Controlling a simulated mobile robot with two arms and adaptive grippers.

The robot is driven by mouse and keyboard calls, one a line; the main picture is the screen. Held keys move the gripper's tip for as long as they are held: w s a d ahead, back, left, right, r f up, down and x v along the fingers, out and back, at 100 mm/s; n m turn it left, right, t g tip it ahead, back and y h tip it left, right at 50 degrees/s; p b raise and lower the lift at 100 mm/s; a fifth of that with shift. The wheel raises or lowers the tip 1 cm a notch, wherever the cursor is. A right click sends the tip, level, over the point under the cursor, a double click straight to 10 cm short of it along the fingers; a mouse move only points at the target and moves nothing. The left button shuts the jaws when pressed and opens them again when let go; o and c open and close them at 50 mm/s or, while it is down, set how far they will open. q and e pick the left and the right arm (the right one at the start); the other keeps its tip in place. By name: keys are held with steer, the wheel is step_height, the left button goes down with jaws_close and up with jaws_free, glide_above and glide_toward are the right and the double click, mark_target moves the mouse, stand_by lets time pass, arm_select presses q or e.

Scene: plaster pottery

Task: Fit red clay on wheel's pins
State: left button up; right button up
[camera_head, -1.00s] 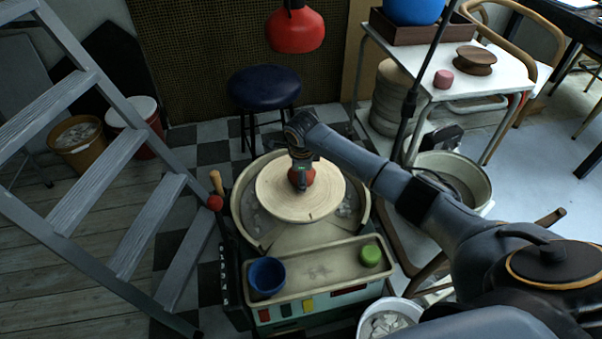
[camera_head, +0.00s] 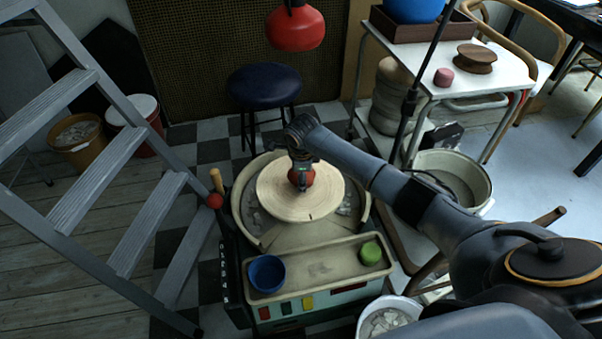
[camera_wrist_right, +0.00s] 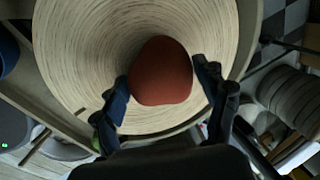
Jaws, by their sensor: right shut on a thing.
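The red clay (camera_head: 302,178) is a rounded lump over the middle of the wheel's pale round disc (camera_head: 275,200). My right gripper (camera_head: 301,183) points down and is shut on the clay. In the right wrist view the clay (camera_wrist_right: 161,72) sits between the two dark fingers of the gripper (camera_wrist_right: 160,90), with the disc (camera_wrist_right: 80,50) below it. I cannot tell whether the clay touches the disc. The pins are not visible. My left gripper is not in view.
A tray in front of the wheel holds a blue cup (camera_head: 267,273) and a green lump (camera_head: 371,253). A grey ladder (camera_head: 110,170) stands at left. A white bucket (camera_head: 391,316) stands at front right. A red lamp (camera_head: 295,28) hangs behind.

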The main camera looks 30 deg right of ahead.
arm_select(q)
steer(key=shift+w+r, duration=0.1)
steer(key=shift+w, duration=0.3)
arm_select(e)
steer(key=shift+w+f, duration=0.1)
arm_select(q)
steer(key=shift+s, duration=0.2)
arm_select(e)
steer(key=shift+f, duration=0.15)
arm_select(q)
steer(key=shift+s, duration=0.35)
arm_select(e)
steer(key=shift+f, duration=0.1)
steer(key=o, duration=1.9)
steer(key=shift+s+f, duration=0.15)
steer(key=shift+s, duration=0.05)
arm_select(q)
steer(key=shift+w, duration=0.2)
arm_select(e)
steer(key=v, duration=1.2)
steer(key=shift+w, duration=0.1)
